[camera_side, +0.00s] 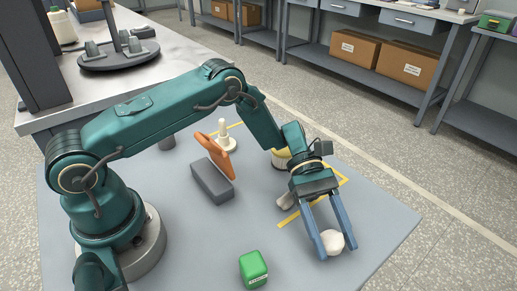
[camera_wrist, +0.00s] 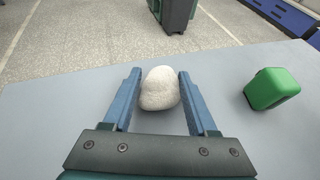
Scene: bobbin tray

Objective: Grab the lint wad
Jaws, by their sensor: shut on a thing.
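The lint wad (camera_side: 333,242) is a rounded, off-white lump near the front right of the grey table. In the wrist view the wad (camera_wrist: 160,88) sits between the two blue fingers, toward their tips. My gripper (camera_side: 337,250) points down and is shut on the wad, with a finger on either side. In the wrist view the fingers of my gripper (camera_wrist: 160,76) frame it left and right. The wad is at or close to the table surface; I cannot tell whether it touches.
A green box (camera_side: 253,268) stands left of the wad. A grey block (camera_side: 212,181), an orange piece (camera_side: 221,157) and a white post on a round base (camera_side: 224,134) stand farther back.

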